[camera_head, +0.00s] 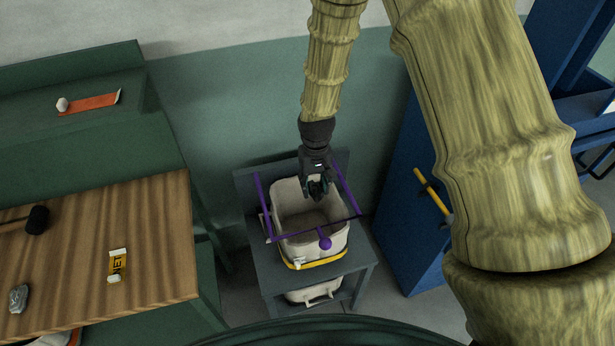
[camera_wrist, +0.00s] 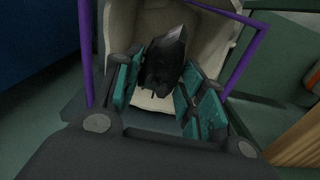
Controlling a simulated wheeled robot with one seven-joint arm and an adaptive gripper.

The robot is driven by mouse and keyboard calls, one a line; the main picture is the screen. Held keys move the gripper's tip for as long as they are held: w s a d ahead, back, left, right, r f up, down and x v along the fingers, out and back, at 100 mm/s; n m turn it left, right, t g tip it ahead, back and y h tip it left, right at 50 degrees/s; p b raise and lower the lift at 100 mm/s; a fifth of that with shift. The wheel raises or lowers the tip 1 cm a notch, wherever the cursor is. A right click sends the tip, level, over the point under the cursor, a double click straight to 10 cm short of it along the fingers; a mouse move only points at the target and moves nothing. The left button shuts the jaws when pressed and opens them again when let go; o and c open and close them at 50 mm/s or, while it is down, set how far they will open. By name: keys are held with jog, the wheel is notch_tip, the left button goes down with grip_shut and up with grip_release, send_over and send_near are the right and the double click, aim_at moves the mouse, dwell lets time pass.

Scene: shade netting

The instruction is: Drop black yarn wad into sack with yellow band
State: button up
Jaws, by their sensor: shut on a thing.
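The sack with the yellow band (camera_head: 311,252) is a cream, open-topped sack on a small grey stand. Its yellow band runs round the lower part. My gripper (camera_head: 317,192) points down over the sack's mouth. In the wrist view my gripper (camera_wrist: 160,100) is shut on the black yarn wad (camera_wrist: 165,62), a dark angular lump between the teal-padded fingers. The pale inside of the sack (camera_wrist: 205,50) shows behind the wad. In the head view the wad is hard to tell from the dark fingers.
Another pale container (camera_head: 313,293) sits on the shelf below. A wooden-topped bench (camera_head: 150,240) with small items stands left; a blue cabinet (camera_head: 405,190) stands right.

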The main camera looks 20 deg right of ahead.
aim_at(312, 184)
jog(key=w+f+p, duration=0.2)
jog(key=shift+w+f, duration=0.2)
jog(key=shift+f, duration=0.1)
jog(key=shift+w+d+f+p, duration=0.2)
jog(key=shift+w+f+p, duration=0.1)
jog(key=shift+f, duration=0.35)
notch_tip(312, 184, down, 6)
jog(key=b, duration=0.3)
jog(key=shift+b, duration=0.35)
jog(key=o, duration=0.8)
jog(key=shift+r, duration=0.1)
notch_tip(312, 184, up, 12)
jog(key=shift+f, duration=0.1)
